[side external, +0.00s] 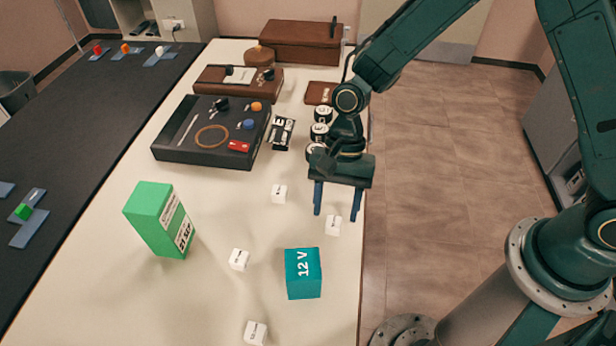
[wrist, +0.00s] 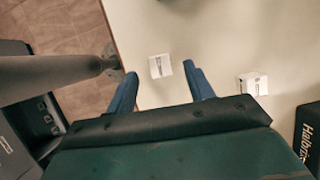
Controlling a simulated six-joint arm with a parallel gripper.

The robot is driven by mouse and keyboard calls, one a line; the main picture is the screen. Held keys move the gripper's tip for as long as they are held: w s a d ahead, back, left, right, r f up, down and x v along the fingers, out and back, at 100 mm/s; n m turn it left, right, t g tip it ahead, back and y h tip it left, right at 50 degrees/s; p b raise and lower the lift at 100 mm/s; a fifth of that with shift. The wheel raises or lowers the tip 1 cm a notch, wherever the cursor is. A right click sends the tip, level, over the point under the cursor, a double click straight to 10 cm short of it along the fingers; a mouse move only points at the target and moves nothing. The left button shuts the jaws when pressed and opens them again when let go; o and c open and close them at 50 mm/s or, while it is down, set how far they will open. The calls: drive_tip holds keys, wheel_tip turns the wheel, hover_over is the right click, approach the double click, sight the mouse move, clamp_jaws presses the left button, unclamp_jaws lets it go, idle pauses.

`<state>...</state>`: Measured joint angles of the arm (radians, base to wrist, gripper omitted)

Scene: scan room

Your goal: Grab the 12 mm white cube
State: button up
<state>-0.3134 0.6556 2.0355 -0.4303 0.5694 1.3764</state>
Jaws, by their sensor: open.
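Several small white cubes with dark print lie on the cream table; the print is too small to read, so I cannot tell which is 12 mm. One white cube (side external: 333,225) shows just below and between my fingertips; another (side external: 279,194) lies to the left. Two more, a third cube (side external: 239,259) and a fourth cube (side external: 255,332), lie nearer the front. My gripper (side external: 335,215) is open, pointing down, and empty. In the wrist view, one cube (wrist: 160,66) appears between the fingertips and another cube (wrist: 253,85) lies right of them.
A teal box marked 12 V (side external: 303,273) and a green box (side external: 160,219) stand on the table (side external: 200,285). A dark case (side external: 212,130), a printed black-and-white item (side external: 281,133) and dark round jars (side external: 320,132) are behind. The table's right edge is close to my gripper.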

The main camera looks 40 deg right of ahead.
sight(334, 219)
drive_tip(key=shift+x, duration=1.25)
drive_tip(key=c, duration=1)
drive_tip(key=shift+r, duration=0.15)
drive_tip(key=shift+c, duration=0.2)
wheel_tip(334, 219, up, 20)
